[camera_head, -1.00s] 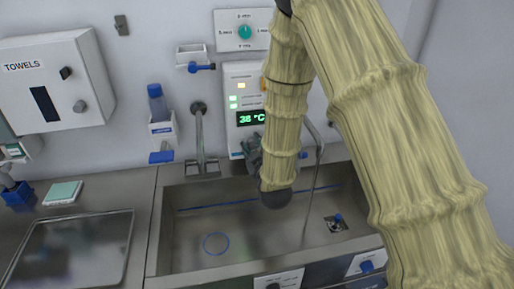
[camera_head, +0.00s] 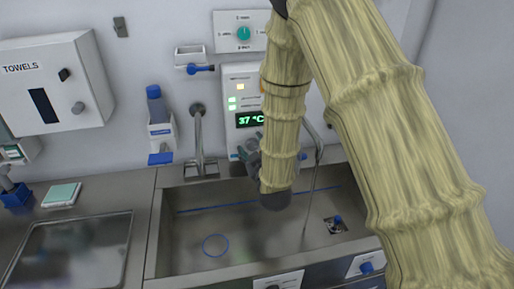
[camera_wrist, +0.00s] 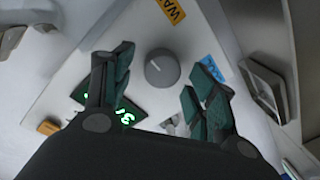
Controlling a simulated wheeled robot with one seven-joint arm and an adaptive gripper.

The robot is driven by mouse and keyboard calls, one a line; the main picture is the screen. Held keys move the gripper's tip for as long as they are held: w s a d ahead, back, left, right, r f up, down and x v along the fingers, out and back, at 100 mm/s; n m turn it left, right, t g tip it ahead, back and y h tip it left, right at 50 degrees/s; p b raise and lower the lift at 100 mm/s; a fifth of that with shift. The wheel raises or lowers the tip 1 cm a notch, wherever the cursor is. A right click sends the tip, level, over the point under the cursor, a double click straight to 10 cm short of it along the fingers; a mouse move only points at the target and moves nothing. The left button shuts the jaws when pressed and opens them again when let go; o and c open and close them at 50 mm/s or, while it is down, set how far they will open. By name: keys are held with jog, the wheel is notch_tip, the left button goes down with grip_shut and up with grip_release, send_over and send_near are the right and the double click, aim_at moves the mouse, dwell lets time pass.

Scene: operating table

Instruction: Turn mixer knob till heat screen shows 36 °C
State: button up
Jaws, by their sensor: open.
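The heat screen (camera_head: 249,120) on the white wall panel reads 37 °C in green in the head view. In the wrist view the screen (camera_wrist: 117,112) is partly covered by a finger. The grey round mixer knob (camera_wrist: 162,68) sits on the panel face, beyond and between my fingertips in the wrist view. My gripper (camera_wrist: 167,76) is open and empty, its two dark green fingers on either side of the knob. I cannot tell whether either touches it. In the head view my sleeved arm hides most of the gripper and the knob.
Below the panel is a steel sink (camera_head: 230,250) with a tap (camera_head: 198,135) to the left. A dial plate (camera_head: 226,32) is above. A soap bottle (camera_head: 156,104), a towel box (camera_head: 58,82) and a metal tray (camera_head: 122,235) are at the left.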

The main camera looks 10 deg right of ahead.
jog(key=s, duration=1.2)
jog(key=shift+d+r, duration=0.35)
